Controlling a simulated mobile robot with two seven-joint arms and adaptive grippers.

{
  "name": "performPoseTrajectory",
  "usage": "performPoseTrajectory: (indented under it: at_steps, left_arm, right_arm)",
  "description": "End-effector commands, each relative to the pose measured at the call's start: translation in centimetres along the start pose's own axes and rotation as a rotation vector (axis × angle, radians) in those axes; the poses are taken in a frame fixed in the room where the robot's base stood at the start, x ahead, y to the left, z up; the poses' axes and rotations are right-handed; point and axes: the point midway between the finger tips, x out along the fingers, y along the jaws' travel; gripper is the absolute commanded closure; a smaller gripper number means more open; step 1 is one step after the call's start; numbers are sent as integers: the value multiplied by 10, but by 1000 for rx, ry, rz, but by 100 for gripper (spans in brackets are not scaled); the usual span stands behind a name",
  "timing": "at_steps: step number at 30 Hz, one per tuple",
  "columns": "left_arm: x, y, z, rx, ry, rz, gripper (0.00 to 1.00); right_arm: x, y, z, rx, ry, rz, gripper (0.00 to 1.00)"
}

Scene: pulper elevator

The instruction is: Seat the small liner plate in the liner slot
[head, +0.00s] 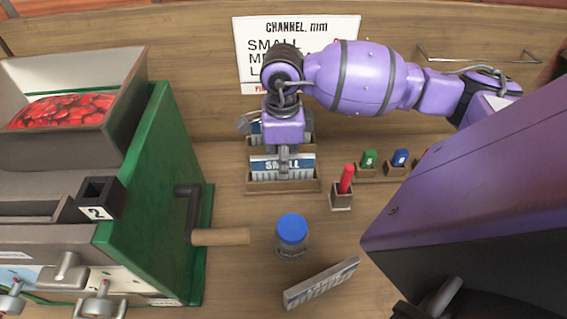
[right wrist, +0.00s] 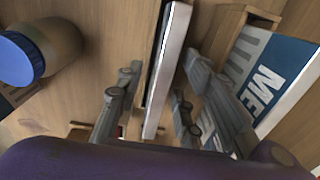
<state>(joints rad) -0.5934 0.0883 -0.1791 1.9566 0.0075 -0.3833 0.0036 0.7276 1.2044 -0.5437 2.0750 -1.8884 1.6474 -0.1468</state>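The small liner plate (head: 283,164) stands upright in a wooden rack (head: 283,187), its blue and white face reading "SMALL". My right gripper (head: 284,165) points down over the plate. In the right wrist view its fingers (right wrist: 155,110) are apart on either side of the plate (right wrist: 168,70), with a gap visible to the left finger. The green machine (head: 150,190) stands at left; I cannot tell for certain which opening on it is the liner slot. My left gripper is not in view.
A blue-lidded jar (head: 291,236) and a plate marked "LARGE" (head: 321,284) are on the bench in front. A wood-handled crank (head: 218,236) sticks out of the machine. A red marker (head: 346,178) stands right of the rack. Another plate (right wrist: 270,75) stands behind.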

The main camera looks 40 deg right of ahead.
Motion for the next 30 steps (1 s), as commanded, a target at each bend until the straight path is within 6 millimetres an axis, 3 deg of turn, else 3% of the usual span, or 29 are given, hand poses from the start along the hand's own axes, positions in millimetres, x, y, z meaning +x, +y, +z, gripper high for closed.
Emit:
performPoseTrajectory:
  at_steps: [5, 13, 30]
  left_arm:
    - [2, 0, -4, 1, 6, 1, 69]
    - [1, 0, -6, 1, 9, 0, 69]
    - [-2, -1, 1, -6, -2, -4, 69]
  right_arm:
    - [0, 0, 0, 0, 0, 0, 66]
    - [0, 0, 0, 0, 0, 0, 100]
    - [-7, -1, 0, 0, -2, -2, 100]
